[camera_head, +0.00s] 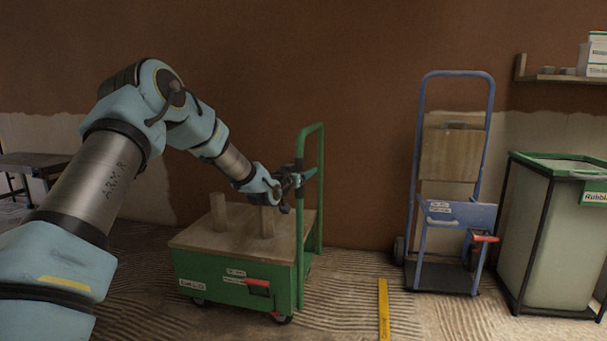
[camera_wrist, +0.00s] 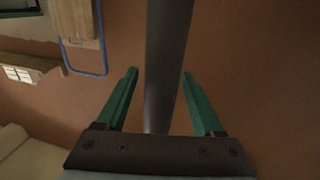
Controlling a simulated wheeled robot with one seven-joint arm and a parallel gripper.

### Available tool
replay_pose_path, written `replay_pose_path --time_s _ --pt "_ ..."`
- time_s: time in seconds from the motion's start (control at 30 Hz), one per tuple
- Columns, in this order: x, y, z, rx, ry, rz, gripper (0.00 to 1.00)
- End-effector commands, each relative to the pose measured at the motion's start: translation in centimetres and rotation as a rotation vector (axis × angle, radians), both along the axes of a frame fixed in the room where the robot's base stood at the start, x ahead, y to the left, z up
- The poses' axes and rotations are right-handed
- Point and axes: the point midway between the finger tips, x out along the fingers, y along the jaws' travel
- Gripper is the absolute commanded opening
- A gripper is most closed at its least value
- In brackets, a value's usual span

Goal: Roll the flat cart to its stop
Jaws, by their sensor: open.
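The flat cart (camera_head: 235,272) is green with a wooden deck and a tall green push handle (camera_head: 320,190) at its right end. My gripper (camera_head: 293,181) is at the near post of this handle, above the deck. In the wrist view my gripper (camera_wrist: 161,74) is open, and a dark upright bar (camera_wrist: 166,50), apparently the handle post, shows between its two green fingers. I cannot tell whether they touch it. A yellow strip (camera_head: 384,310) with small unreadable lettering lies on the floor right of the cart. A red lever (camera_head: 257,283) is on the cart's front side.
Two wooden blocks (camera_head: 218,211) stand on the deck. A blue hand truck (camera_head: 450,225) with a wooden panel stands right of the yellow strip. A rubble bin (camera_head: 535,240) is at far right. The floor between cart and strip is clear.

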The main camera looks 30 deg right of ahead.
Motion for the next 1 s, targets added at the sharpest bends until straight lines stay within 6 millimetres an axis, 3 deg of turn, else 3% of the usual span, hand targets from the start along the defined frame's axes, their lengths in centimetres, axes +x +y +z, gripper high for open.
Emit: replay_pose_path --time_s 0.4,1.0 --pt "0.52 -0.76 0.02 0.001 0.001 0.000 0.69" --pt "0.50 -0.73 0.01 0.001 0.001 0.000 0.03"
